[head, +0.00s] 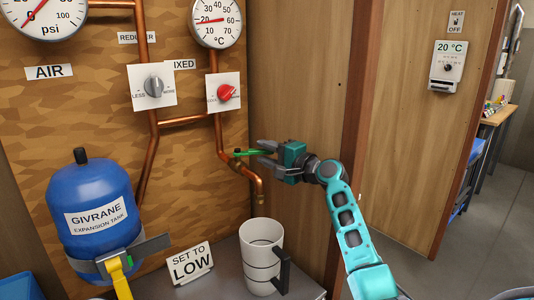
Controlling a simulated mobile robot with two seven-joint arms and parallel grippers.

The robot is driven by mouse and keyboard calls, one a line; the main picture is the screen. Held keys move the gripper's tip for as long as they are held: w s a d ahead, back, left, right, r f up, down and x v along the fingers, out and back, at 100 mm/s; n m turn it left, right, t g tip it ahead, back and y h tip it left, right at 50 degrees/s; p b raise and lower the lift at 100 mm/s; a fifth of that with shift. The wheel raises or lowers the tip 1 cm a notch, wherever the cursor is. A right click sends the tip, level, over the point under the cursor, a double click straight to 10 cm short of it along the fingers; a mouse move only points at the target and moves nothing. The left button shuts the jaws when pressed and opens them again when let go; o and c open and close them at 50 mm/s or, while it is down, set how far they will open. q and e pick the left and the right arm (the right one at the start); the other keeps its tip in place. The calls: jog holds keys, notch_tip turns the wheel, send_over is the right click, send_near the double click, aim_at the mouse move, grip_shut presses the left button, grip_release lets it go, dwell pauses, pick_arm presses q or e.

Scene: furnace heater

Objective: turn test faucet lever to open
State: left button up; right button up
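The test faucet is a copper spout (252,181) on the wooden wall, bending down from the pipe. Its green lever (249,153) points to the right from the valve. My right gripper (262,153) comes from the right at the lever's height. Its fingers are spread apart, one above and one below the lever's right part. I cannot tell whether either finger touches the lever. A white mug (261,254) with a dark handle stands below the spout. No water shows at the spout. My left gripper is not in view.
A blue expansion tank (91,205) with a yellow-handled grey piece (116,270) is at left. A "SET TO LOW" sign (190,263) stands on the grey surface. Grey (153,85) and red (225,92) knobs are above. A wooden side wall (300,70) is close to my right gripper.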

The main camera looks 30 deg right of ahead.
grip_shut()
dwell(0.4)
